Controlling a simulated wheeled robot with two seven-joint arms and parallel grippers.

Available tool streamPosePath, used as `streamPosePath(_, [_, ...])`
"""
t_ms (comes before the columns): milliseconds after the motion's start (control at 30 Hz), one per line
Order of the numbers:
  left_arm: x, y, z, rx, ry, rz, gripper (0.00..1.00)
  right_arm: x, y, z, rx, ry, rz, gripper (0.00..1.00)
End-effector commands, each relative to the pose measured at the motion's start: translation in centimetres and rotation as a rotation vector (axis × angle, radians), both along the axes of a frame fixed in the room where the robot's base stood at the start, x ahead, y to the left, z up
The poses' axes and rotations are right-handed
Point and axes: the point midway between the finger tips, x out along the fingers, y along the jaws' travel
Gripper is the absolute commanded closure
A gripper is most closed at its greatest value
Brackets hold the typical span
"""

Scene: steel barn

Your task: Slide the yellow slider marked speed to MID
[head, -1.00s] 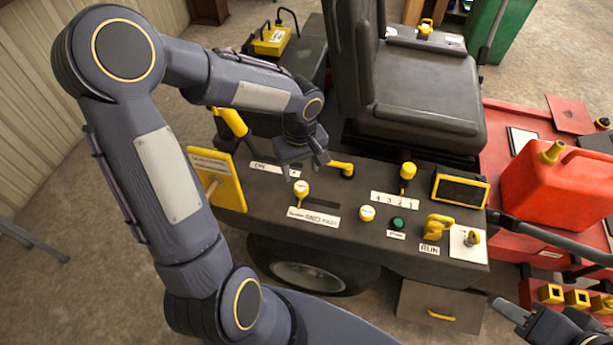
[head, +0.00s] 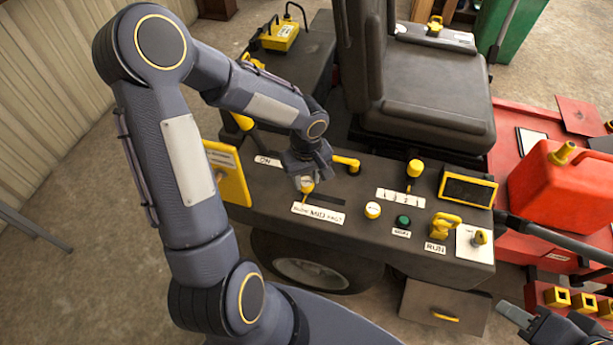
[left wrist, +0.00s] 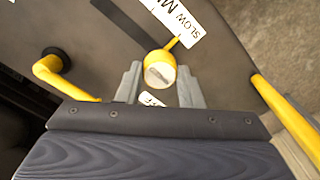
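The yellow speed slider knob (head: 307,186) stands on the dark console, at the left end of its slot, by the SLOW end of the white SLOW MID FAST label (head: 318,213). In the left wrist view the round pale-topped knob (left wrist: 160,72) has its yellow pointer towards SLOW, and the dark slot (left wrist: 108,28) runs away to the upper left. My left gripper (left wrist: 160,86) is open, one finger on each side of the knob; whether either touches is unclear. My right gripper (head: 514,312) is at the lower right, away from the console; its opening is unclear.
A yellow lever (head: 346,162) stands close behind the slider. A white-topped knob (head: 373,210), a green button (head: 403,221) and a numbered lever (head: 414,170) are to the right. A yellow panel (head: 228,174) rises at the left, and the seat (head: 436,100) is behind.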

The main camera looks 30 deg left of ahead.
Motion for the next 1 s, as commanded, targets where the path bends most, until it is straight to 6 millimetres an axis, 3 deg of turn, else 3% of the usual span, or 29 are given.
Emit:
streamPosePath(33, [0.0,0.0,0.0,0.000,0.000,0.000,0.82,0.0,0.0,0.0,0.000,0.000,0.000,0.64])
streamPosePath(167, [0.0,0.0,0.0,0.000,0.000,0.000,1.00,0.0,0.0,0.0,0.000,0.000,0.000,0.64])
streamPosePath(333, [0.1,-0.4,-0.1,0.000,-0.001,-0.002,1.00,0.0,0.0,-0.3,0.000,0.000,0.000,0.64])
streamPosePath(600, [1.1,-4.1,-0.2,-0.001,-0.004,-0.005,1.00,0.0,0.0,-2.5,0.000,0.000,0.000,0.64])
streamPosePath(933, [1.1,-4.4,0.1,-0.001,-0.002,0.000,1.00,0.0,0.0,-2.4,0.000,0.000,0.000,0.64])
streamPosePath(967, [1.1,-4.4,0.1,-0.001,-0.002,0.000,0.64,0.0,0.0,-2.4,0.000,0.000,0.000,0.64])
streamPosePath(1000, [1.1,-4.4,0.1,-0.001,-0.002,0.000,0.59,0.0,0.0,-2.4,0.000,0.000,0.000,0.64])
